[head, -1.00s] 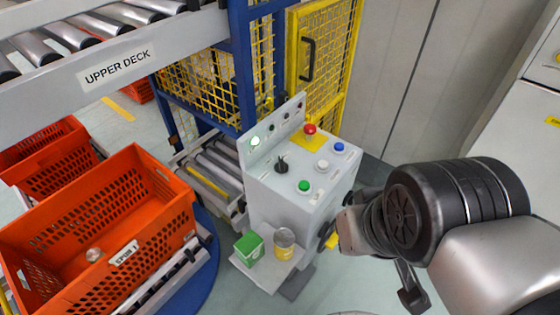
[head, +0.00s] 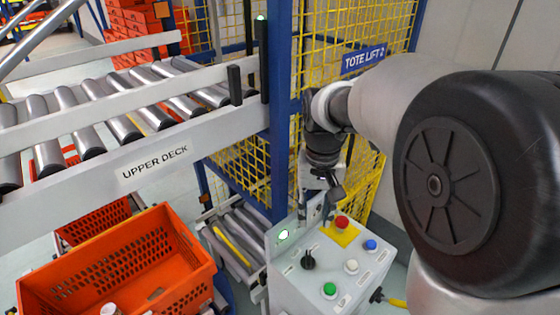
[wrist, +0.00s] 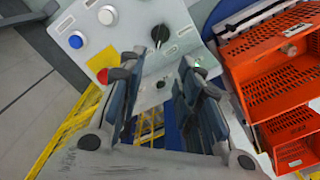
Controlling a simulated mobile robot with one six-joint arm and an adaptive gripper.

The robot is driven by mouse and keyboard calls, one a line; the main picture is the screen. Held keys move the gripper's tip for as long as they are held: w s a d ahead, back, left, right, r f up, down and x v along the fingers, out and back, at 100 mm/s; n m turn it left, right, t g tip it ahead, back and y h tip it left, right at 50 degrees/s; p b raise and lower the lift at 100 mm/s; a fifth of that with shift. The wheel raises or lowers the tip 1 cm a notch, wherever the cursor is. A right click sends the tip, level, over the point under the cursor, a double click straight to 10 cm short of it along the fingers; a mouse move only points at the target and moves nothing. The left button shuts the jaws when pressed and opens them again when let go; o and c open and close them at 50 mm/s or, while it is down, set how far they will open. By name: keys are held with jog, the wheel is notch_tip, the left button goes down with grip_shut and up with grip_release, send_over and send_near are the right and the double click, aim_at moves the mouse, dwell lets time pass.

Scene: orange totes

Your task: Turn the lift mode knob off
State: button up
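A black rotary knob (head: 308,259) sits on the sloped top of the grey control box (head: 290,290), left of the red button. It also shows in the wrist view (wrist: 160,34), just beyond the fingertips. Its label is too small to read and I cannot tell its setting. My gripper (head: 318,205) is above the back edge of the box, behind the knob and apart from it. In the wrist view my gripper (wrist: 158,65) has its two dark fingers spread, with nothing between them.
Near the knob are a red button (head: 342,222) on a yellow plate and blue (head: 371,244), white (head: 351,266) and green (head: 329,289) buttons. A lit green lamp (head: 284,234) is on the back panel. Yellow mesh (head: 375,190) stands behind; an orange tote (head: 120,262) is left.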

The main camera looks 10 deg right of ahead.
aim_at(309, 257)
notch_tip(309, 257, down, 18)
jog(key=b, duration=0.4)
jog(key=shift+w+r, duration=0.1)
jog(key=shift+r, duration=0.05)
jog(key=shift+c, duration=0.6)
grip_shut()
